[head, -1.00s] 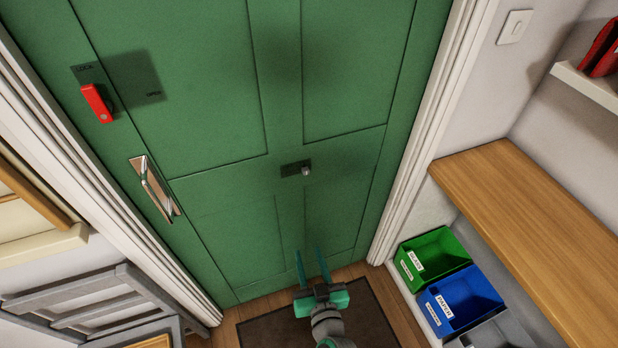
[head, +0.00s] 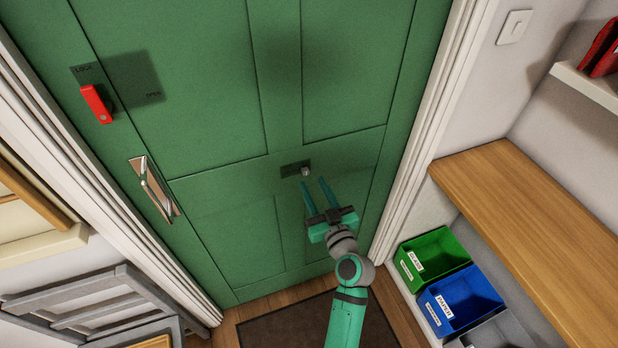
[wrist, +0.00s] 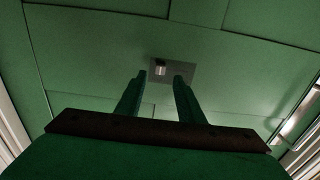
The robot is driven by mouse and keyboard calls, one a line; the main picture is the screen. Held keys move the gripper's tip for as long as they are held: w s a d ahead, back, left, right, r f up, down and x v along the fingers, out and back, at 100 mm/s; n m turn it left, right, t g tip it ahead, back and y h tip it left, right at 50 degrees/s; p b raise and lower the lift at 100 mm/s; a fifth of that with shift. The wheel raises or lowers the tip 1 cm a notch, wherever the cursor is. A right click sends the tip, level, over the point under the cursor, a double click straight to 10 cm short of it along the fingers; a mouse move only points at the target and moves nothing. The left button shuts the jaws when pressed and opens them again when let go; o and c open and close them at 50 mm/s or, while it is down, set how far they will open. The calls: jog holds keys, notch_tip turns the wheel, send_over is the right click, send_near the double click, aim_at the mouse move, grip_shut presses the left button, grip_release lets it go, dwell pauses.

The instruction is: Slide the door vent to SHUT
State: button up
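The door vent is a small dark plate (head: 291,169) with a pale knob (head: 305,172) at its right end, on the middle rail of the green door (head: 215,130). In the wrist view the plate (wrist: 184,72) and knob (wrist: 160,68) lie ahead, the knob in line with the gap between the fingers. Any lettering on the plate is too small to read. My gripper (head: 312,186) is open and empty, its fingertips just below the knob in the head view. It also shows in the wrist view (wrist: 159,82). I cannot tell whether the fingertips touch the door.
A red lock handle (head: 97,103) and a metal pull handle (head: 153,190) are on the door's left. Green (head: 432,262) and blue (head: 462,300) bins stand under a wooden bench (head: 530,215) at right. The door face around the knob is clear.

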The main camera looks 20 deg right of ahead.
aim_at(307, 173)
jog(key=shift+w, duration=2.25)
grip_shut()
